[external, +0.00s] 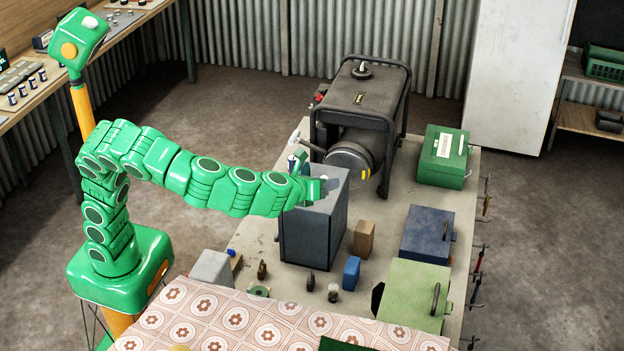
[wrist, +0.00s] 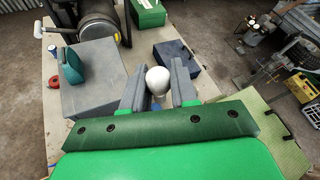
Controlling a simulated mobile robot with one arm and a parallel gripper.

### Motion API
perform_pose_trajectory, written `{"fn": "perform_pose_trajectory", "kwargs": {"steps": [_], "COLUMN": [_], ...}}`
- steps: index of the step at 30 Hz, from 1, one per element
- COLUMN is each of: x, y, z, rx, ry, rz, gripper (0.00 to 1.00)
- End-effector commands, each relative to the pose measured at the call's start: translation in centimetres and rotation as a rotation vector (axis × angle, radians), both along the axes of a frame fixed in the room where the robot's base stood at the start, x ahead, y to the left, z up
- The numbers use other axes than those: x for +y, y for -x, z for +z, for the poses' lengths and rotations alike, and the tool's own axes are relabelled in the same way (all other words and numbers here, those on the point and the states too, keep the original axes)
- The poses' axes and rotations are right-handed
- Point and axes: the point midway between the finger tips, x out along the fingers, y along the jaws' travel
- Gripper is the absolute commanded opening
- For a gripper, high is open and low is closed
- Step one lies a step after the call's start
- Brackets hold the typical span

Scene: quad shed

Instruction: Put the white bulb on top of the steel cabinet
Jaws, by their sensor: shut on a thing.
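The white bulb (wrist: 157,80) is held between the two grey fingers of my gripper (wrist: 158,88) in the wrist view, round end outward. Its lower part is hidden by my gripper. The steel cabinet is a grey-blue box (external: 310,240) standing on the table in the external view; its flat top (wrist: 98,85) lies left of the bulb in the wrist view. My gripper (external: 318,188) appears over or close by the cabinet's top in the external view; the exact height is unclear. A teal object (wrist: 72,65) stands on the far left part of the cabinet's top.
A black-framed generator (external: 365,115) stands behind the cabinet. A green box (external: 443,170), a dark blue case (external: 428,234) and a light green case (external: 414,292) line the right side. A brown block (external: 364,238) and a blue block (external: 351,273) stand close to the cabinet.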

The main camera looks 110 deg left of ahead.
Motion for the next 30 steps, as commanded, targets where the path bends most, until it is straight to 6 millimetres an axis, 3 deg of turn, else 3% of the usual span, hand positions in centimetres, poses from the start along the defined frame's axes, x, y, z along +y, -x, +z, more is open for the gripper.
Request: {"fn": "perform_pose_trajectory", "kwargs": {"steps": [10,22,30], "x": [0.1,1.4,2.9], "y": [0.1,2.0,4.4], "z": [3.7,4.3,5.0], "rx": [0.0,0.011,0.024], "ry": [-0.001,-0.016,-0.033], "rz": [0.0,-0.01,-0.026], "gripper": [0.1,0.1,0.1]}}
